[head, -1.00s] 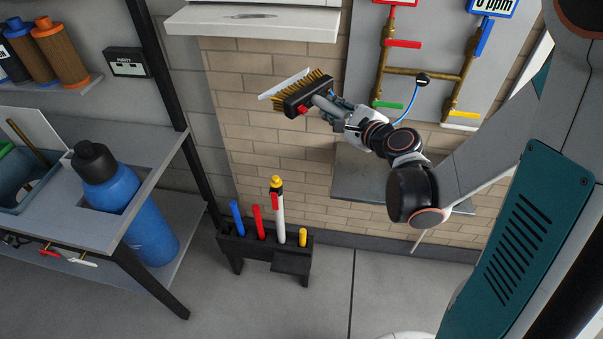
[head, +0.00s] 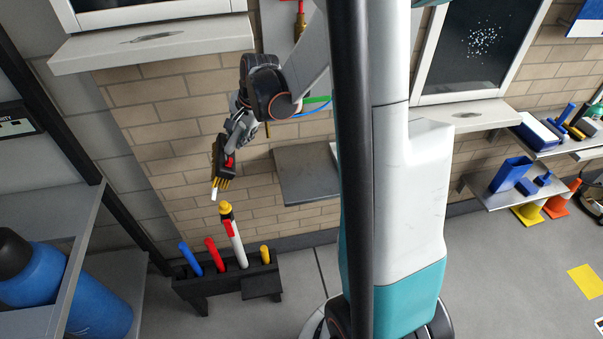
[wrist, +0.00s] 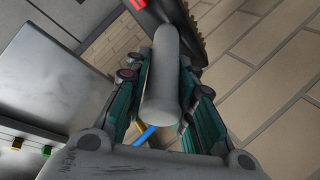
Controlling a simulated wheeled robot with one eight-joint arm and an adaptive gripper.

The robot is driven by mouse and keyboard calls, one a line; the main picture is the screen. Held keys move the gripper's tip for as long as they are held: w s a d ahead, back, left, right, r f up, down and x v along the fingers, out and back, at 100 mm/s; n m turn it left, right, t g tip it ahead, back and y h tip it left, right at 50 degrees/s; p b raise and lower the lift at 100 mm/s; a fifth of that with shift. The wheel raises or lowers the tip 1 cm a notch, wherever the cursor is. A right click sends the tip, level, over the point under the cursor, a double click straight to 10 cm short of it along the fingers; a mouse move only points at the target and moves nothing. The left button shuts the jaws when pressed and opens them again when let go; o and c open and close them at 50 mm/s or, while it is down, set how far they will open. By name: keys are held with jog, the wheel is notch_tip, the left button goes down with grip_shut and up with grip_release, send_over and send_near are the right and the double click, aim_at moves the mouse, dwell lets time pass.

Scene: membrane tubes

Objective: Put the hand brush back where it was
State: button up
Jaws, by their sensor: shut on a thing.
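The hand brush (head: 220,160) has a dark head with a red part, yellow bristles and a white strip. In the head view it hangs head-down in front of the brick wall, above the tool rack and apart from it. My gripper (head: 237,130) is shut on its grey handle, which also shows between the fingers in the wrist view (wrist: 165,75). In that view the brush head is partly cut off at the top edge. I cannot tell which spot the brush came from.
The low black tool rack (head: 212,284) holds blue, red, white and yellow tools upright below the brush. A grey wall shelf (head: 305,175) is right of my gripper. A bench with a blue bottle (head: 25,275) stands at left. Shelves with cleaning tools (head: 515,175) are at right.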

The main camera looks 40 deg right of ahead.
jog(key=s+d+r+n+g+h, duration=0.1)
jog(key=s+d+r+g+h, duration=0.15)
jog(key=s+d, duration=0.4)
jog(key=s+d+r+g+h, duration=0.1)
jog(key=s+d+h, duration=0.2)
jog(key=d, duration=0.6)
notch_tip(320, 180, down, 10)
jog(key=b, duration=0.3)
jog(key=shift+d, duration=0.3)
grip_shut()
jog(key=o, duration=1)
grip_release()
jog(key=p+v, duration=0.4)
jog(key=v, duration=0.8)
jog(key=shift+w+d+r, duration=0.1)
jog(key=shift+w+r, duration=0.05)
